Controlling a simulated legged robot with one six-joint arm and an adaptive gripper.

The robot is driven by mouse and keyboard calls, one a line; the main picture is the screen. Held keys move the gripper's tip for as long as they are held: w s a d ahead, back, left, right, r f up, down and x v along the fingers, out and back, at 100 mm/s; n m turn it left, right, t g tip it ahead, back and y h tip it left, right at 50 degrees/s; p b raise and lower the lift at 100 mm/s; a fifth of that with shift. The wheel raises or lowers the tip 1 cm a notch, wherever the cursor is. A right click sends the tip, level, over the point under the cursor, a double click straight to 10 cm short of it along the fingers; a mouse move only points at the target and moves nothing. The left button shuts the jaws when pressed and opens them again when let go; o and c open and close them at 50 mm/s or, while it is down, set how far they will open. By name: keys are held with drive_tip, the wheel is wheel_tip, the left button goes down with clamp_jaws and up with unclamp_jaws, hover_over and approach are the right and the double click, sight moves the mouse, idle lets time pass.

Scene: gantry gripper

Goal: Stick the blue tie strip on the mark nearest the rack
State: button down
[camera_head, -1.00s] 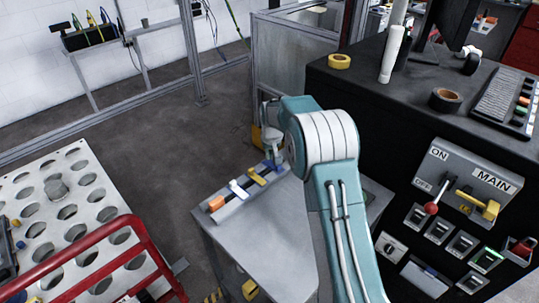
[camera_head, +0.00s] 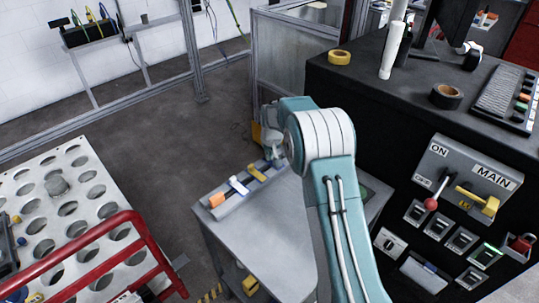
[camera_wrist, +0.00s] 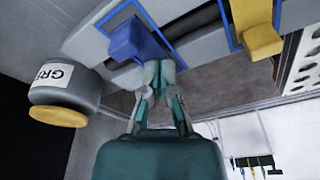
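The blue tie strip (camera_wrist: 138,42) shows in the wrist view as a blue block on a grey rack. My gripper (camera_wrist: 160,72) has its fingertips close together at the strip's lower right edge. I cannot tell whether they grip it or only touch it. In the head view the rack (camera_head: 231,206) lies along the table's far left edge, with an orange piece (camera_head: 217,200), a white-and-blue piece (camera_head: 238,185) and a yellow piece (camera_head: 257,172).
In the wrist view, a yellow piece (camera_wrist: 258,30) sits on the rack, and a grey cylinder (camera_wrist: 65,88) lettered "GRE" is close on the left. The grey table (camera_head: 265,235) is mostly bare. A black console (camera_head: 400,120) stands right, and a red rail (camera_head: 90,250) at lower left.

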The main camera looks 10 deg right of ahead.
idle(0.3)
drive_tip(key=shift+w+v, duration=0.25)
drive_tip(key=shift+v, duration=0.85)
drive_tip(key=shift+w+v, duration=0.2)
drive_tip(key=shift+v, duration=0.95)
drive_tip(key=shift+w+v, duration=0.25)
drive_tip(key=shift+v, duration=0.85)
drive_tip(key=shift+r, duration=0.15)
drive_tip(key=shift+s+r, duration=0.1)
drive_tip(key=shift+r, duration=0.15)
drive_tip(key=s+r+t, duration=0.2)
drive_tip(key=s+r, duration=1.5)
drive_tip(key=s, duration=0.2)
drive_tip(key=s+t, duration=0.1)
drive_tip(key=s, duration=2.2)
drive_tip(key=shift+d+f+m, duration=0.3)
drive_tip(key=shift+d+m, duration=0.05)
drive_tip(key=shift+m, duration=0.05)
